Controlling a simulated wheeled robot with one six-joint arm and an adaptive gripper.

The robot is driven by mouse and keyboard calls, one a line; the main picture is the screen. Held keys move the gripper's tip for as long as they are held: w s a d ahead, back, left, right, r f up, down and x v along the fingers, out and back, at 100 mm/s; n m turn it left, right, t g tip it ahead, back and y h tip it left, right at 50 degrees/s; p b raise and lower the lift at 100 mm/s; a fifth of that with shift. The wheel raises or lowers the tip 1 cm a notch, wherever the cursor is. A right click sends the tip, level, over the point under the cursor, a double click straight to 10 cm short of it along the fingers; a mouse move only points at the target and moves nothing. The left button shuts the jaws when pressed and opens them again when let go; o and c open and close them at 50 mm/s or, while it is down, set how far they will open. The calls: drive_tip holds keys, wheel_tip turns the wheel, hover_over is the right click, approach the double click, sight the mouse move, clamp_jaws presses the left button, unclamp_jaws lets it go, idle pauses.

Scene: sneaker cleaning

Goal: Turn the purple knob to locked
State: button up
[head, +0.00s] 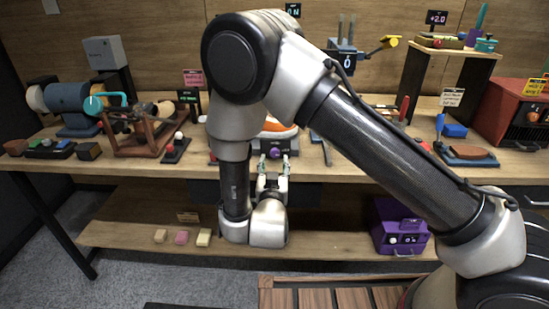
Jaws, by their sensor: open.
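The purple knob (275,152) is on the front of a grey device on the workbench, below an orange and white sneaker (279,124). My gripper (273,165) is open and points at the bench, with its fingertips just below the knob in the picture, one to each side. I cannot tell whether the fingers touch the knob or stop short of it. The lock marking is too small to read. My arm hides part of the device's left side and of the sneaker.
The workbench (343,169) holds a blue motor (68,99) at the left and a red box (507,112) at the right. A purple box (400,228) and several small blocks (182,238) are on the lower shelf. A wooden slatted surface (330,297) is in front.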

drive_tip(key=s, duration=0.5)
drive_tip(key=shift+s, duration=0.4)
